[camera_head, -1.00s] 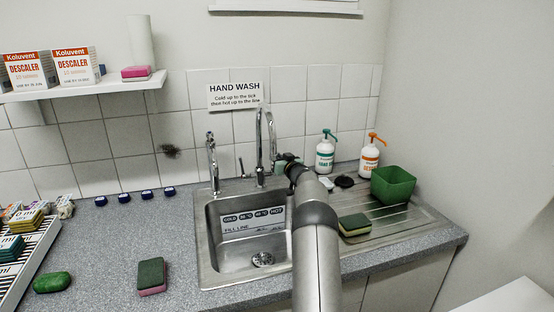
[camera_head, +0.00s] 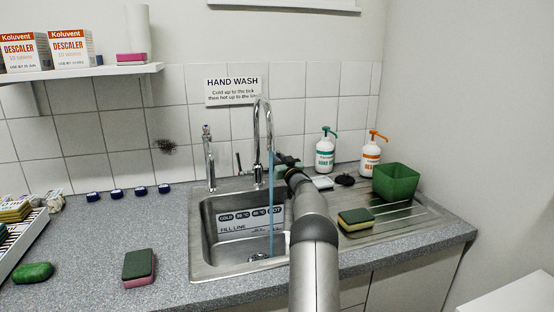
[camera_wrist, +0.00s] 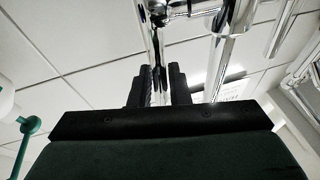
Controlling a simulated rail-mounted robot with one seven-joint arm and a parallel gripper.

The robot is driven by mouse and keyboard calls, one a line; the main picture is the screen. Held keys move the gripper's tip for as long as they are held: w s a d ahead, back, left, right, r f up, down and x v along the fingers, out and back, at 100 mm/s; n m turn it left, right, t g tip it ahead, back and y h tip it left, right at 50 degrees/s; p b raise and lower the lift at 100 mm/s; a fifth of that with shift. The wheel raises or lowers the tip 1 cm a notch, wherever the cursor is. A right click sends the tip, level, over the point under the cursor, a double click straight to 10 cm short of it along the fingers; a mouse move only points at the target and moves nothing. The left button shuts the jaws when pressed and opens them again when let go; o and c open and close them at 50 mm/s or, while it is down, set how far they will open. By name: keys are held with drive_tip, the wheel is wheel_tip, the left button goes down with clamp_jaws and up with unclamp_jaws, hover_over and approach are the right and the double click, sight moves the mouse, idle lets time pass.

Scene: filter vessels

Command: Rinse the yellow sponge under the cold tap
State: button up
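The yellow sponge with a dark green top (camera_head: 355,220) lies flat on the drainboard right of the basin. The tall gooseneck tap (camera_head: 257,140) stands behind the sink (camera_head: 215,240), and a blue stream of water (camera_head: 271,205) falls from its spout into the basin. No label shows whether it is cold. My gripper (camera_head: 283,160) is beside this tap, away from the sponge. In the wrist view my fingertips (camera_wrist: 160,84) are close together by chrome tap parts (camera_wrist: 178,10). I cannot tell whether they grip anything.
A shorter tap (camera_head: 209,158) stands left. Soap bottles (camera_head: 325,153) and a green tub (camera_head: 396,182) stand right. A pink-and-green sponge (camera_head: 139,268) and a green oval object (camera_head: 33,272) lie on the left counter. My arm crosses the basin's right edge.

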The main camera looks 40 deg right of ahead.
drive_tip(key=shift+o, duration=0.6)
drive_tip(key=shift+s+f, duration=0.1)
drive_tip(key=shift+s, duration=0.1)
drive_tip(key=s+a+b, duration=0.1)
drive_tip(key=s+a, duration=0.1)
drive_tip(key=s, duration=1)
drive_tip(key=shift+s+a+b, duration=0.25)
drive_tip(key=shift+a+b, duration=0.1)
drive_tip(key=shift+a, duration=0.05)
